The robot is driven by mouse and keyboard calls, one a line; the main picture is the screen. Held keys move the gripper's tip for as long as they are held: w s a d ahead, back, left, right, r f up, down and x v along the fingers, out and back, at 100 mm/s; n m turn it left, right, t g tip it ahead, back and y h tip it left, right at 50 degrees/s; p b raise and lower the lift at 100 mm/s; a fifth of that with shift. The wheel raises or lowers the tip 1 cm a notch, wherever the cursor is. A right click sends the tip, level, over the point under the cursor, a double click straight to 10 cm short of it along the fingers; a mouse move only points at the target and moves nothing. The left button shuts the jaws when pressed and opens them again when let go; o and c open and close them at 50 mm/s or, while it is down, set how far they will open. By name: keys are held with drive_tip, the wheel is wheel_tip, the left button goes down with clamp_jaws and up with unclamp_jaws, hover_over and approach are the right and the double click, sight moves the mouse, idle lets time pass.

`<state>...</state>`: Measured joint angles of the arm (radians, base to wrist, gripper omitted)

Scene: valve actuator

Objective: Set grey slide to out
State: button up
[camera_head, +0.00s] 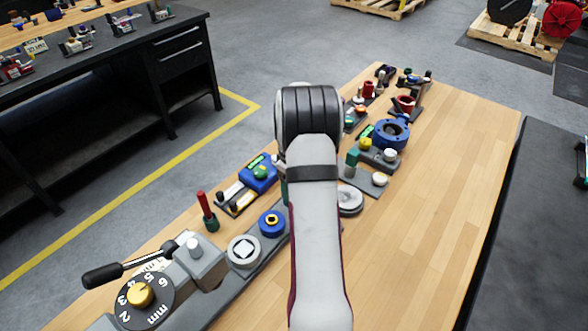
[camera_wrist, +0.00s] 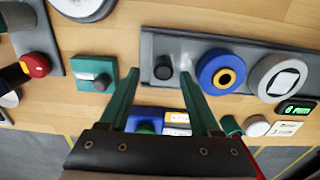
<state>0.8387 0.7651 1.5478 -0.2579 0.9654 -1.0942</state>
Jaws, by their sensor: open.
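My gripper (camera_wrist: 159,73) is open, with its two green fingers pointing to the panel. A dark grey knob (camera_wrist: 163,68), which looks like the grey slide's handle, stands between the fingertips in the wrist view. It appears apart from both fingers; its depth relative to the tips is hard to judge. It sits at the left end of a long grey panel (camera_wrist: 226,98), with a paler strip to its right. No "out" mark is readable. In the head view my arm hides the knob and most of the gripper; the panel (camera_head: 262,256) shows left of the arm.
On the panel are a blue ring dial (camera_head: 272,223) and a round grey dial (camera_head: 244,251). A green block with a dark knob (camera_wrist: 95,74) lies left of my fingers. A blue box (camera_head: 259,173) and a red-handled lever (camera_head: 207,210) stand nearby. The table's right side (camera_head: 430,200) is clear.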

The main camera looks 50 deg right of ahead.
wheel_tip(320, 180, up, 13)
drive_tip(key=shift+f, duration=0.15)
drive_tip(key=a+r+m, duration=0.1)
drive_tip(key=a+r, duration=0.2)
drive_tip(key=a, duration=0.6)
drive_tip(key=a+r+m, duration=0.1)
drive_tip(key=a+r, duration=0.2)
drive_tip(key=a, duration=0.6)
drive_tip(key=s+a+f+m+y, duration=0.1)
drive_tip(key=s+a+f+m, duration=0.2)
drive_tip(key=s+a, duration=1.4)
drive_tip(key=shift+s+a+m+y, duration=0.3)
drive_tip(key=shift+s+a+y, duration=0.1)
drive_tip(key=shift+a, duration=0.85)
drive_tip(key=shift+w+f, duration=0.1)
